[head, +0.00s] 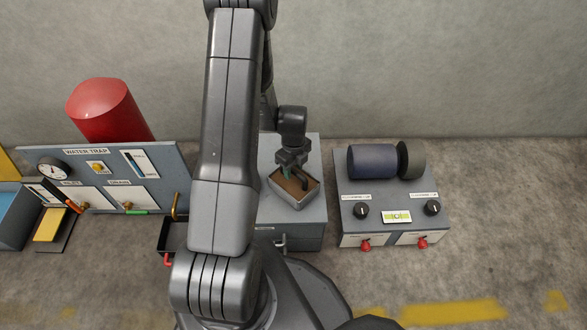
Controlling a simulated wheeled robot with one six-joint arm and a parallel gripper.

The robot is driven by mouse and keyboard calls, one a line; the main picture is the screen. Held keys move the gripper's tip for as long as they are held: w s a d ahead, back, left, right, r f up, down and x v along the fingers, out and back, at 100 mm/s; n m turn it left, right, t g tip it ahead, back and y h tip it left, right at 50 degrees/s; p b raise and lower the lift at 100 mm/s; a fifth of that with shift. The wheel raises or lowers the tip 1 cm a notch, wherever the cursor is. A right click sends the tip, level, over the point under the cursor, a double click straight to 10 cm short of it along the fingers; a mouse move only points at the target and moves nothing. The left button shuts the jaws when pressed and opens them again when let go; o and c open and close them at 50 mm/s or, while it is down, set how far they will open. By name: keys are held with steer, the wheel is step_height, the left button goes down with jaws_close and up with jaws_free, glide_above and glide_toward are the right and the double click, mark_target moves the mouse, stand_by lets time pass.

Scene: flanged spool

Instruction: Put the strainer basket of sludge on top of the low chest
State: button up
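The strainer basket (308,198) is a small light-rimmed rectangular tray of brown sludge. It shows over the top of the low chest (312,216), a grey box with a handle and a small label on its front. The basket sits turned at an angle to the chest. Whether it rests on the chest top or hangs just above it cannot be told. My gripper (295,178) points down at the basket, with its fingers over the sludge area. A bit of green shows by the fingers. Their closure, and any grip on the basket, is unclear.
A water trap panel (120,165) with a gauge and valves stands left, before a red tank (105,108). A dark tray (172,236) lies beside my arm. Right of the chest stands a grey control box (390,212) with a dark blue flanged spool (373,162) on top.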

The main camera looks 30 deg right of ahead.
step_height(320, 180, up, 11)
steer(key=p, duration=0.2)
stand_by(0.3)
step_height(320, 180, down, 13)
steer(key=b, duration=0.4)
steer(key=shift+f, duration=0.2)
steer(key=shift+r, duration=0.35)
